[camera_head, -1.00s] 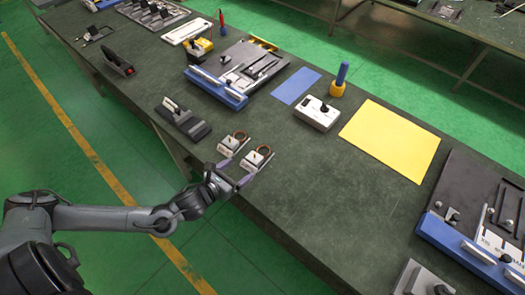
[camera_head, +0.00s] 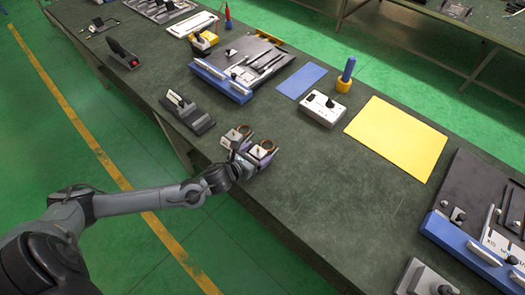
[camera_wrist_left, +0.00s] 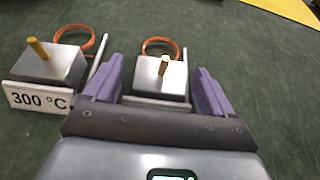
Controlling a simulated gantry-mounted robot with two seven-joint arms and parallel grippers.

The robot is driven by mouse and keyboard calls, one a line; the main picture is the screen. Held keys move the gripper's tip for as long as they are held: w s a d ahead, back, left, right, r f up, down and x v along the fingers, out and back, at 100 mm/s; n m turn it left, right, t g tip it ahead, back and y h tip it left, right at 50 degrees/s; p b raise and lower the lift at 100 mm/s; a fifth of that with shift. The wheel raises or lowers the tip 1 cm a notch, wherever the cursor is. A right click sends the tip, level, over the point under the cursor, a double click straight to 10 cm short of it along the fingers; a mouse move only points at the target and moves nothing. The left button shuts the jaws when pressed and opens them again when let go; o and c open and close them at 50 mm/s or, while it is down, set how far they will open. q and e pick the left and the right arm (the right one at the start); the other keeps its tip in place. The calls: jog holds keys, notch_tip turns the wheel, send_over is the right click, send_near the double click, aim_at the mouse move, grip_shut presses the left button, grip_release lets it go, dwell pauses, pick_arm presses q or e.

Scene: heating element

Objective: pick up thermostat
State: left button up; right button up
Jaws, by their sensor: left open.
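Two thermostats sit side by side on the dark green table near its front edge. Each is a silver block with a brass pin and a copper-coloured ring behind it. The right thermostat (camera_head: 258,152) shows between my fingers in the left wrist view (camera_wrist_left: 160,76). The left thermostat (camera_head: 232,139) has a "300 °C" label in the left wrist view (camera_wrist_left: 48,68). My left gripper (camera_head: 256,160) is open, its purple fingers (camera_wrist_left: 158,90) on either side of the right block. Contact cannot be told. My right gripper is not in view.
A grey holder (camera_head: 188,113) stands to the left. A white box with a black knob (camera_head: 321,109), a blue mat (camera_head: 301,81) and a yellow mat (camera_head: 396,137) lie farther back. The table right of the thermostats is clear.

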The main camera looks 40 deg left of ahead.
pick_arm(q)
jog(key=c, duration=1.1)
jog(key=shift+r, duration=0.1)
